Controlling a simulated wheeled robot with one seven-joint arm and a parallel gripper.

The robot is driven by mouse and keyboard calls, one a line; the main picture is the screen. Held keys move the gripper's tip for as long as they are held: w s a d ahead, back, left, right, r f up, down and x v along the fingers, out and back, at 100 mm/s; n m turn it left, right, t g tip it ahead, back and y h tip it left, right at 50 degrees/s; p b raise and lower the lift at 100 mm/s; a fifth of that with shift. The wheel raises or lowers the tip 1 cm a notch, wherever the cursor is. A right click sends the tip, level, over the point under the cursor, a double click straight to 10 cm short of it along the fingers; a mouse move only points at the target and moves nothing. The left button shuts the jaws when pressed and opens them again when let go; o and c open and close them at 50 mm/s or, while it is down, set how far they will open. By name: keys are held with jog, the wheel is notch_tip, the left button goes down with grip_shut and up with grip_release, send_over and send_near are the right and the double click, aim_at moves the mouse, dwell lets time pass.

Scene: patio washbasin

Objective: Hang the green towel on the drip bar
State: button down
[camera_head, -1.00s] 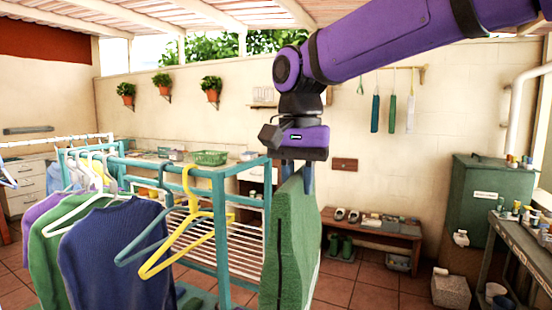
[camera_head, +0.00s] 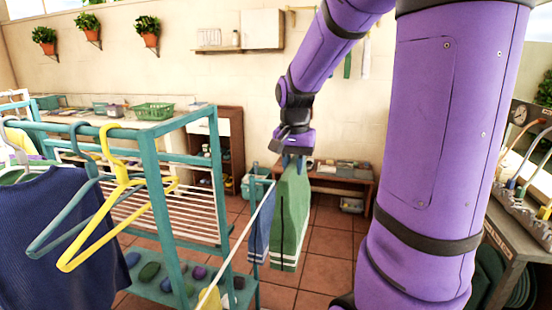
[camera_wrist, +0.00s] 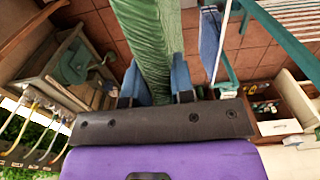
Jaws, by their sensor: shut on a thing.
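The green towel (camera_head: 290,225) hangs down from my gripper (camera_head: 292,163), long and folded, with white stripes near its lower end. In the wrist view, the green towel (camera_wrist: 150,35) runs away between my two blue fingers (camera_wrist: 158,85), which are shut on it. A thin pale bar (camera_head: 238,243), probably the drip bar, runs from a teal post towards the camera, just left of the towel. It also shows in the wrist view (camera_wrist: 220,45), right of the green towel. I cannot tell whether the towel touches the bar.
A blue towel (camera_head: 260,228) hangs by the bar, close behind the green one. A teal rack (camera_head: 165,135) with yellow and teal hangers and a navy sweater fills the left. A wooden bench (camera_head: 340,180) stands behind. Tiled floor is open between.

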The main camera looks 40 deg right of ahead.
jog(key=shift+w, duration=0.1)
dwell(0.3)
jog(key=w+a+f, duration=0.1)
jog(key=w+a, duration=0.5)
jog(key=w, duration=0.4)
jog(key=shift+w+a, duration=0.15)
jog(key=shift+a, duration=0.25)
jog(key=shift+w, duration=0.1)
jog(key=shift+w+a, duration=0.6)
jog(key=shift+w, duration=0.3)
jog(key=shift+w+a, duration=0.6)
jog(key=shift+w, duration=0.25)
jog(key=shift+f, duration=0.15)
